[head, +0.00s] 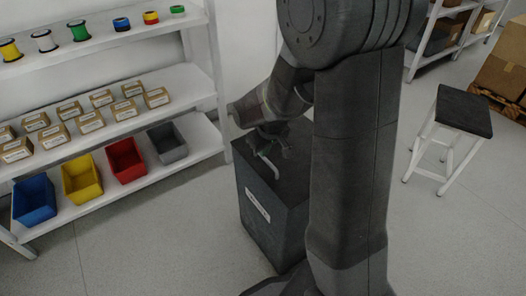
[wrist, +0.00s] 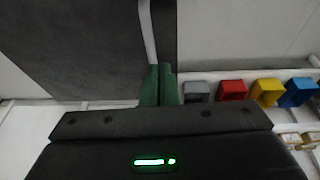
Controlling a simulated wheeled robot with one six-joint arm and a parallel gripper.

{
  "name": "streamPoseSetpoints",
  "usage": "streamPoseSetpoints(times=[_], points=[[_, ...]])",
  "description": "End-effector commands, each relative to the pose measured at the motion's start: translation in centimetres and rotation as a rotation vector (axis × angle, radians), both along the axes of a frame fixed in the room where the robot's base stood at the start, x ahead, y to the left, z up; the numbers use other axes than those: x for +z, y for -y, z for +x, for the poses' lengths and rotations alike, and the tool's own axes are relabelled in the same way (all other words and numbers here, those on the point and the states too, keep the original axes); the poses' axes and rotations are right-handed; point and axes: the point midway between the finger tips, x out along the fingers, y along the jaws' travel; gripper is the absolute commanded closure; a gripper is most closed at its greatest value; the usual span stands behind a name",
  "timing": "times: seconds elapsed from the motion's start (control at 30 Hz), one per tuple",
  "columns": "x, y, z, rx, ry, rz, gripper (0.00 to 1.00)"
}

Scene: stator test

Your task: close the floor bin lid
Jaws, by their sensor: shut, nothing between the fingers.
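The dark grey floor bin (head: 268,219) stands on the floor left of my column, with a white label on its front. Its dark lid (head: 292,181) looks flat across the top; my column and arm hide part of it. The lid fills the upper left of the wrist view (wrist: 90,45). A pale bar handle (head: 268,166) lies on the lid and also shows in the wrist view (wrist: 149,32). My gripper (wrist: 159,70) is shut and empty, its green fingertips beside the handle's near end. I cannot tell whether they touch it.
A white shelf (head: 110,185) stands close left of the bin, with blue, yellow, red and grey open bins, small boxes and spools. A stool (head: 464,112) stands at the right. The floor in front is clear.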

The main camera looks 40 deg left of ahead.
Motion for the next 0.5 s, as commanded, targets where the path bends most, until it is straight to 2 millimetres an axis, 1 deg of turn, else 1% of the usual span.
streamPoseSetpoints(times=[0.03,0.2,0.33,0.5], points=[[1.7,0.1,0.1,-0.001,0.002,0.005,1.00],[5.5,1.1,-0.7,0.001,0.005,0.007,1.00],[7.9,1.7,-1.1,0.001,0.005,0.008,1.00],[9.7,2.2,-1.5,0.001,0.004,0.006,1.00]])
